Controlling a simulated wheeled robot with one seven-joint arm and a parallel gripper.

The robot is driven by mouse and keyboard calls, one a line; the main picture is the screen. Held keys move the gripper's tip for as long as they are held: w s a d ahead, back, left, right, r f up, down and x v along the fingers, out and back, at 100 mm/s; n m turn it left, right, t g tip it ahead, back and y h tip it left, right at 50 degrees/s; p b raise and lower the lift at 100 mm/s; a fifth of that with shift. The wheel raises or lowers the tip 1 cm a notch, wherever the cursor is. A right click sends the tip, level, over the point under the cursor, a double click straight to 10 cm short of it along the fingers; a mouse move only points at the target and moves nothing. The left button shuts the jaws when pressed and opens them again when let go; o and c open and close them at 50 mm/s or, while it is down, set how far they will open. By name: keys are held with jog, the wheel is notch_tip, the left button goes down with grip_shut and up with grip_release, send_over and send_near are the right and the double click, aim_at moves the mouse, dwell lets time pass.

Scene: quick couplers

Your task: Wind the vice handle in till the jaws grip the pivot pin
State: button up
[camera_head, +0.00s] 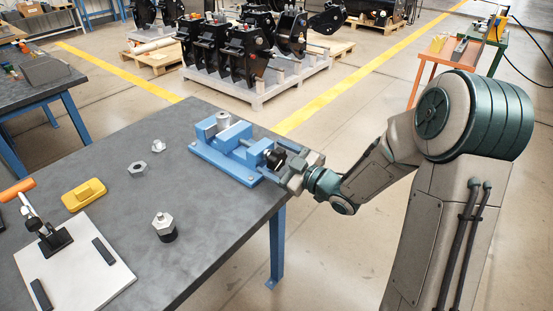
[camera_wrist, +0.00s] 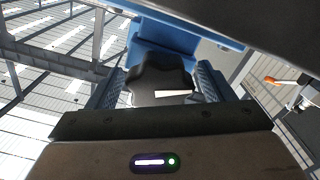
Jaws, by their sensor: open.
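The blue vice (camera_head: 208,160) sits near the far right edge of the grey bench. The pivot pin (camera_head: 223,119), a grey cylinder, stands upright at its jaws; whether the jaws touch it I cannot tell. The black lobed vice handle (camera_head: 274,158) is at the vice's right end, with a white mark on it. My gripper (camera_head: 284,163) is at the handle, reaching in from the right. In the wrist view the handle (camera_wrist: 160,72) lies between the two fingers of my open gripper (camera_wrist: 161,80). The blue vice body (camera_wrist: 165,35) shows behind it.
On the grey bench (camera_head: 215,240) stand a hex fitting (camera_head: 164,226), nuts (camera_head: 137,168), a yellow block (camera_head: 83,195) and an orange-handled toggle clamp (camera_head: 45,225) on a white plate (camera_head: 90,270).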

jog(key=c, duration=1)
jog(key=shift+m+p, duration=0.45)
jog(key=shift+m, duration=0.75)
jog(key=o, duration=1)
jog(key=v, duration=1.4)
